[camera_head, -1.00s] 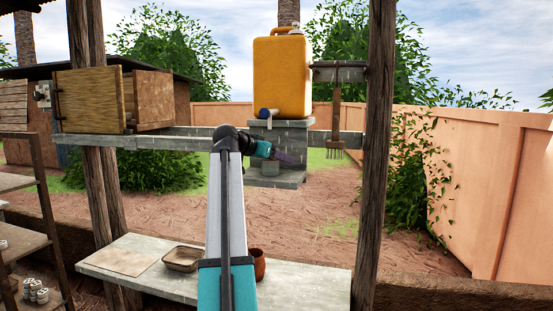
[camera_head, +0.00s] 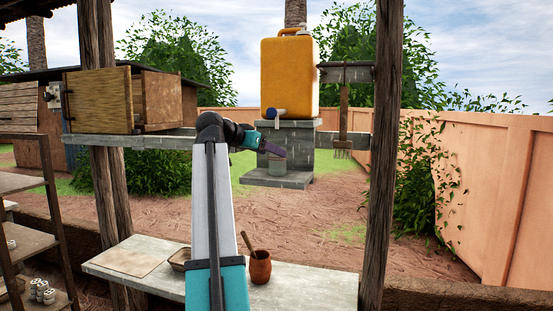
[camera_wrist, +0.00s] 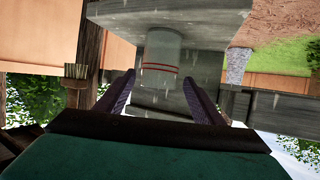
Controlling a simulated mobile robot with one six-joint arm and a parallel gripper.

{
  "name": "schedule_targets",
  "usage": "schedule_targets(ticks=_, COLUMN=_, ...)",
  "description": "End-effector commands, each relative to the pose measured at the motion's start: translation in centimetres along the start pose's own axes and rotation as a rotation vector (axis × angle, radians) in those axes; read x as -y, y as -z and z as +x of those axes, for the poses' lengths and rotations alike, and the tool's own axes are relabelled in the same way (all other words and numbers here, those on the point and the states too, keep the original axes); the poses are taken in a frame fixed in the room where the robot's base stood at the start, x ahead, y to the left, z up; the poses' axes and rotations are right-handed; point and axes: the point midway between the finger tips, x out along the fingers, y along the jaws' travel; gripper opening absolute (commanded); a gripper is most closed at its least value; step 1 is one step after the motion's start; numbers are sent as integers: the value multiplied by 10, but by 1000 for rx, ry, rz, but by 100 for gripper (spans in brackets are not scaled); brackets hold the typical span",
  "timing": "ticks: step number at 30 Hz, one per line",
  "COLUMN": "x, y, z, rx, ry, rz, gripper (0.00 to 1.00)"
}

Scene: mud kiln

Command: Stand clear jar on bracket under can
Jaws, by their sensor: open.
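The clear jar (camera_wrist: 164,55), with red lines around it, stands upright on the grey stone bracket (camera_wrist: 215,30) in the wrist view, which is upside down. In the head view the jar (camera_head: 277,168) is small on the bracket (camera_head: 262,180), below the yellow can (camera_head: 287,75) and its blue-ended tap (camera_head: 272,113). My gripper (camera_wrist: 158,76) is open, its two fingers apart with the jar ahead between their tips. In the head view my gripper (camera_head: 282,152) is just above and beside the jar. Whether a finger touches the jar cannot be told.
A grey block pillar (camera_head: 300,145) rises behind the jar and carries the can. A wooden post (camera_head: 380,150) and hanging fork (camera_head: 343,120) stand to the right. A bench (camera_head: 310,285) below holds a brown pot (camera_head: 260,266) and a partly hidden tray (camera_head: 180,260).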

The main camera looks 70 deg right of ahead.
Motion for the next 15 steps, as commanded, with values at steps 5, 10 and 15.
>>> schedule_targets(ticks=5, x=0, y=-1, z=-24, rx=0, ry=1, rz=1, gripper=62)
schedule_targets(ticks=10, x=0, y=0, z=-35, rx=-1, ry=0, rz=1, gripper=62)
schedule_targets(ticks=15, x=0, y=0, z=-38, rx=0, ry=0, rz=1, gripper=62)
